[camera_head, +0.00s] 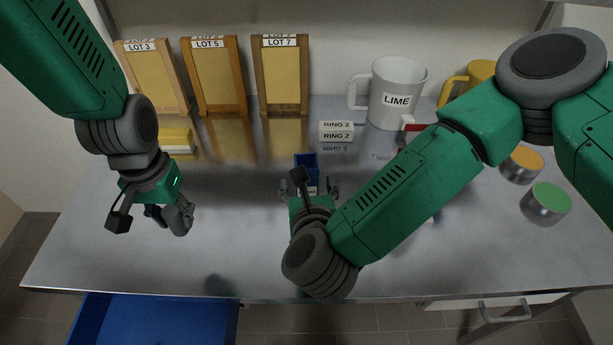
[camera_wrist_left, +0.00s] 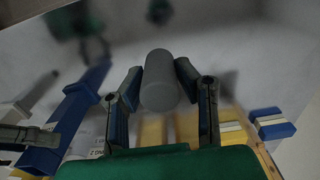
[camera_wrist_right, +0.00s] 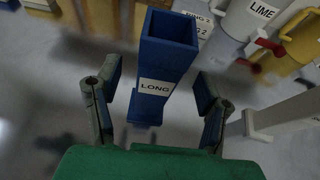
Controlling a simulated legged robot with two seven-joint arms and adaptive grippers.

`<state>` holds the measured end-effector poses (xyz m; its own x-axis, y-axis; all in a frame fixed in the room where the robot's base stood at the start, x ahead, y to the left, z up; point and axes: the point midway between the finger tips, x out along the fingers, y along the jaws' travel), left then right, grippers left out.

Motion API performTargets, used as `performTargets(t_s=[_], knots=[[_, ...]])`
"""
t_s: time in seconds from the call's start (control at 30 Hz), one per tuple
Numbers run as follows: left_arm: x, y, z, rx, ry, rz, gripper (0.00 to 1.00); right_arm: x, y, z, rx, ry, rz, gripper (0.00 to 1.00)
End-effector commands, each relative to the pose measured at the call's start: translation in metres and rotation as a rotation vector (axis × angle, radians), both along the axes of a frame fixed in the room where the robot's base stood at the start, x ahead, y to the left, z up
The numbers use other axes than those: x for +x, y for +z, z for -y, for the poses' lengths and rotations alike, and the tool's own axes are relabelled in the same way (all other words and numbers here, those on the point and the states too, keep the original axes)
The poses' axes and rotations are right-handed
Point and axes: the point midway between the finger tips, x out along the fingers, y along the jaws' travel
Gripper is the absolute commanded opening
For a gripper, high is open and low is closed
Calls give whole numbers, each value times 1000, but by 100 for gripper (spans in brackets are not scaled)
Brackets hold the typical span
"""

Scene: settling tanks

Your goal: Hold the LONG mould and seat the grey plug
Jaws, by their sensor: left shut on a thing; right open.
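The blue mould labelled LONG (camera_wrist_right: 155,87) stands upright on the metal table, its square top open; in the head view (camera_head: 306,163) my right arm partly hides it. My right gripper (camera_wrist_right: 158,85) is open, with one finger on each side of the mould and a visible gap to both. The grey plug (camera_wrist_left: 160,82) is a plain cylinder. My left gripper (camera_wrist_left: 160,74) is shut on it and holds it above the table, left of the mould. In the head view my left gripper (camera_head: 170,215) hangs over the table's left part.
Three LOT frames (camera_head: 216,78) stand at the back left, a yellow-and-white block (camera_head: 177,140) before them. RING 2 blocks (camera_head: 336,131), a white LIME mug (camera_head: 397,92) and a yellow mug (camera_head: 478,73) stand behind. Orange-topped (camera_head: 522,164) and green-topped tins (camera_head: 546,202) are right.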

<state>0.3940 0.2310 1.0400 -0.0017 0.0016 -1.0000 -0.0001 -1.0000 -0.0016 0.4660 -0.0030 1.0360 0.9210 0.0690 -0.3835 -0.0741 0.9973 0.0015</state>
Motion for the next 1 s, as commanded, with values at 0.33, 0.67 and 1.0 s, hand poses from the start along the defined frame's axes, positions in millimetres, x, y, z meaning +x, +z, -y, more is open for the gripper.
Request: performTargets(t_s=[0.33,0.67,1.0], knots=[[0,0,1,1,0,1,0,34,-14,-2,-1,1,0,63],[0,0,0,0,0,1,0,36,-15,-3,-1,2,0,56],[0,0,0,0,0,0,0,36,-15,-3,-1,1,-1,3]])
